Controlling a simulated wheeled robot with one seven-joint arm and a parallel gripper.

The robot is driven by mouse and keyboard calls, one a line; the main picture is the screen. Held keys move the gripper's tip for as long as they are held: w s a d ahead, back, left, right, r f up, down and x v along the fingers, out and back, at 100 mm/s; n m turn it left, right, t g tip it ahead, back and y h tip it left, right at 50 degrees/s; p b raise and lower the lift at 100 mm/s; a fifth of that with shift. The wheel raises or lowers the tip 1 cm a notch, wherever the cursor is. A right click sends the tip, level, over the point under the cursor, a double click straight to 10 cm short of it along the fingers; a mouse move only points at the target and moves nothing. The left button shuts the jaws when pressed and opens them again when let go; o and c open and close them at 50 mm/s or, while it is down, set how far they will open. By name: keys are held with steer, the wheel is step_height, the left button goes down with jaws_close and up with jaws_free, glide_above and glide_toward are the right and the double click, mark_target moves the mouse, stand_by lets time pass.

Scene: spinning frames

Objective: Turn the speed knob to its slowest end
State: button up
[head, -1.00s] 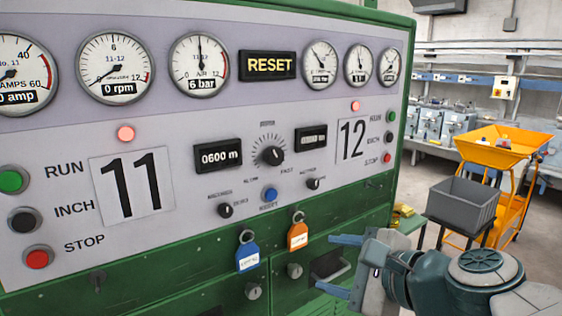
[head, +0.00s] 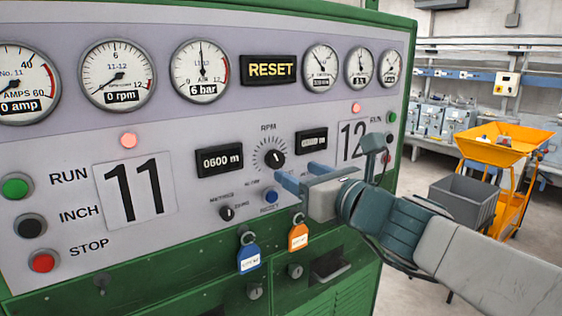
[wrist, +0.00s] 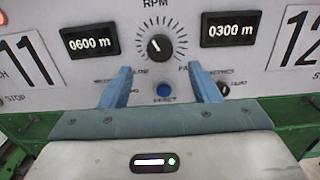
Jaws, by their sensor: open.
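The speed knob (head: 275,158) is a black round knob with a white pointer line, under the RPM label and ringed by tick marks. In the wrist view the knob (wrist: 159,46) sits beyond my fingers, roughly midway between them, with its pointer tilted to the upper left. SLOW and FAST labels lie below it, partly covered by the fingers. My gripper (head: 296,176) is open, its blue fingers just below and right of the knob in the head view. In the wrist view my gripper (wrist: 163,84) has its fingers spread wide and holds nothing.
Two counters, 0600 m (wrist: 91,40) and 0300 m (wrist: 231,29), flank the knob. A blue button (head: 271,194) and a small black selector (head: 227,212) sit below. Blue (head: 249,258) and orange (head: 298,237) tags hang under the panel. Run, inch and stop buttons are far left.

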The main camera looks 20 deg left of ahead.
mark_target(277, 163)
steer(key=p+x, duration=0.1)
steer(key=x, duration=0.6)
steer(key=c, duration=1)
